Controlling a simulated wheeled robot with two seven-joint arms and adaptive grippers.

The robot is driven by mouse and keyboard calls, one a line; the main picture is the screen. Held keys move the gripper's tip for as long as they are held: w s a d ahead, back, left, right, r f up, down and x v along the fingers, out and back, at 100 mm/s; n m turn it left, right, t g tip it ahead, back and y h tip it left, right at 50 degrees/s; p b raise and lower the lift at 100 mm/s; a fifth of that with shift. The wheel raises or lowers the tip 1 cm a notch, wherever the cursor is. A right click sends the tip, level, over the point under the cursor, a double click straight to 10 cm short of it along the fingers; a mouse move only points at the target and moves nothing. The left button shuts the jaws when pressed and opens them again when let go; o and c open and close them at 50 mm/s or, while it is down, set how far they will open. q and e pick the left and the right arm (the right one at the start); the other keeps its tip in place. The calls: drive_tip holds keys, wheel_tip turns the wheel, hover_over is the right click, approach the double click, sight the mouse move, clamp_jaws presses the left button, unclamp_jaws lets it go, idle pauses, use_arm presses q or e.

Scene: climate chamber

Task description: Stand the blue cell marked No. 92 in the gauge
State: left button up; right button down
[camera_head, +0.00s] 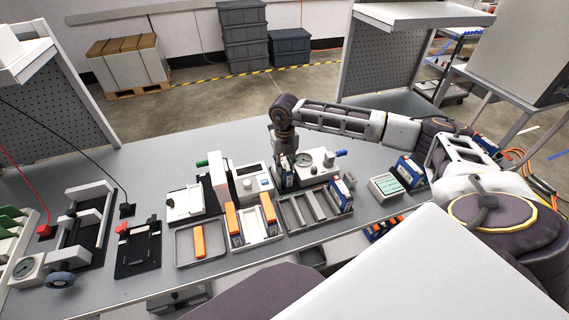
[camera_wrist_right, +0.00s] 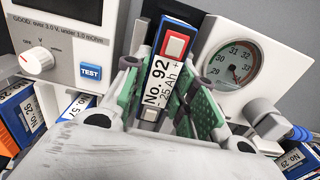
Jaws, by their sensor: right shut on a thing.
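The blue cell marked No. 92 (camera_wrist_right: 160,78) shows its white label and a red square terminal end in the right wrist view. My right gripper (camera_wrist_right: 165,98) is shut on it, with green pads on both sides. In the head view the gripper (camera_head: 286,168) holds the cell (camera_head: 288,180) roughly upright, just left of the gauge (camera_head: 318,166). The gauge's round dial (camera_wrist_right: 232,63) is beside the cell in the wrist view. The cell's lower end is hidden, so I cannot tell whether it touches the gauge's seat. My left gripper is out of view.
A tester (camera_wrist_right: 68,45) with a TEST button stands left of the held cell.

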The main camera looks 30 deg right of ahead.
idle(0.8)
drive_tip(key=c, duration=1.1)
unclamp_jaws()
drive_tip(key=shift+o, duration=1.2)
drive_tip(key=shift+r, duration=0.1)
